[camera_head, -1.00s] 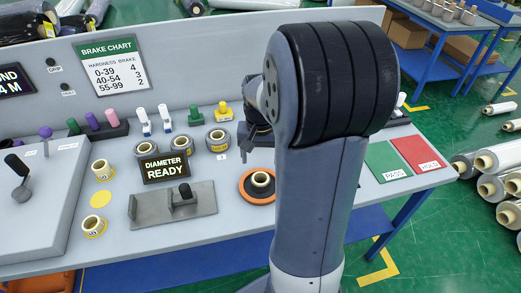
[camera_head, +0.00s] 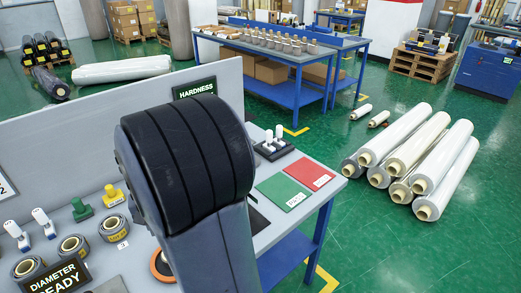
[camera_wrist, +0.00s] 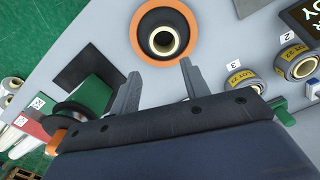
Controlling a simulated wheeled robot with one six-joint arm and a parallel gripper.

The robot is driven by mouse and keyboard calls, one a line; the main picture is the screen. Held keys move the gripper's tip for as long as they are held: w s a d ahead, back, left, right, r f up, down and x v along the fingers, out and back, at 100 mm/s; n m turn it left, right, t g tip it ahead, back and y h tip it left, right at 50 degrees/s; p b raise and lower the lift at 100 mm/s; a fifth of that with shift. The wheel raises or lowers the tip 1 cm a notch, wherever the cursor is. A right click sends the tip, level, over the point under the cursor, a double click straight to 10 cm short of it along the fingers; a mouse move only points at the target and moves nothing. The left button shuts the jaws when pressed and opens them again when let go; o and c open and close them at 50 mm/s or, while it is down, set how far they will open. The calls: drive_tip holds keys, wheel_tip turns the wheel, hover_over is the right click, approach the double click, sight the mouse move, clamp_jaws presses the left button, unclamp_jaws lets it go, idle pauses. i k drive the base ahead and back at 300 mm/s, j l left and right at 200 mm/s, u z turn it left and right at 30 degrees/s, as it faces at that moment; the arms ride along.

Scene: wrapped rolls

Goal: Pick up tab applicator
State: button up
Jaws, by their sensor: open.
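In the wrist view, a green device with a dark round wheel (camera_wrist: 80,117) and an orange end lies at the left, partly hidden behind my gripper's body. It may be the tab applicator; I cannot tell for sure. My gripper (camera_wrist: 159,69) is open, with two grey fingers apart and nothing between them. The device is left of the fingers. An orange disc (camera_wrist: 147,45) with a cardboard-cored roll lies just beyond the fingertips. In the head view my arm hides the gripper and the green device.
Labelled rolls (camera_wrist: 242,77) lie right of my gripper. In the head view, a green pad (camera_head: 284,193) and red pad (camera_head: 311,174) lie near the bench's right edge, with a black stand (camera_head: 272,151) behind. Green (camera_head: 82,210) and yellow (camera_head: 113,196) tools stand left of my arm.

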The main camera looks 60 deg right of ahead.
sight(267, 145)
drive_tip(key=z, duration=1.85)
